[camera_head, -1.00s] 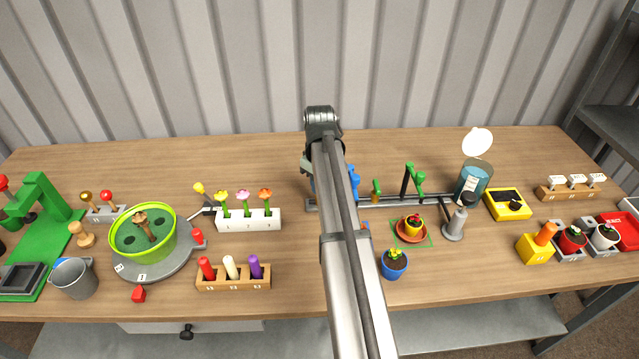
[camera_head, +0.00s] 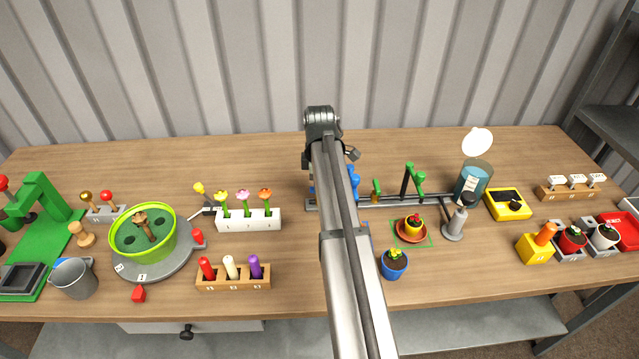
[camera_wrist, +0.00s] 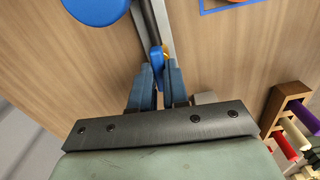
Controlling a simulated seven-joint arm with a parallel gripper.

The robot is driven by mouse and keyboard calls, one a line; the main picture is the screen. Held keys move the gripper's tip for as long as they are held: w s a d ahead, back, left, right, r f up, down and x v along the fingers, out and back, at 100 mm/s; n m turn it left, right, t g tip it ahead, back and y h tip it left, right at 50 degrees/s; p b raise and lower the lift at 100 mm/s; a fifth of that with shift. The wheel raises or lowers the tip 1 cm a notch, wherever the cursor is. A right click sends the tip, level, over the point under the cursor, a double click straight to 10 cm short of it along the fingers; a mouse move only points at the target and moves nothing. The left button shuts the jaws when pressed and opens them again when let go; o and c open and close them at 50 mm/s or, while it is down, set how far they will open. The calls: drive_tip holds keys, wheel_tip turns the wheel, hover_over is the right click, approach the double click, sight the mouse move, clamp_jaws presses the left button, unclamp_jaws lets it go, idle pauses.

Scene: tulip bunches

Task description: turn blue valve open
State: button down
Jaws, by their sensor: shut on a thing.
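The blue valve shows in the wrist view as a small blue handle (camera_wrist: 156,58) on a grey pipe (camera_wrist: 161,18). My gripper (camera_wrist: 158,82) is shut on this handle, with one finger on each side of it. A round blue part (camera_wrist: 95,8) shows beside the pipe at the top left of the wrist view. In the head view a blue part (camera_head: 353,178) on the pipe line shows just right of my arm. My arm hides the gripper and the valve handle there.
A green tap (camera_head: 416,180) and a blue-liquid tank (camera_head: 472,182) stand right along the pipe. A white flower block (camera_head: 248,222) stands left of my arm. A peg block (camera_head: 233,282) is front left, and a blue pot (camera_head: 394,266) front right.

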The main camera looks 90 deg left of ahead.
idle(0.3)
drive_tip(key=c, duration=1.1)
unclamp_jaws()
drive_tip(key=shift+r, duration=0.15)
wheel_tip(320, 180, up, 14)
drive_tip(key=shift+f, duration=0.2)
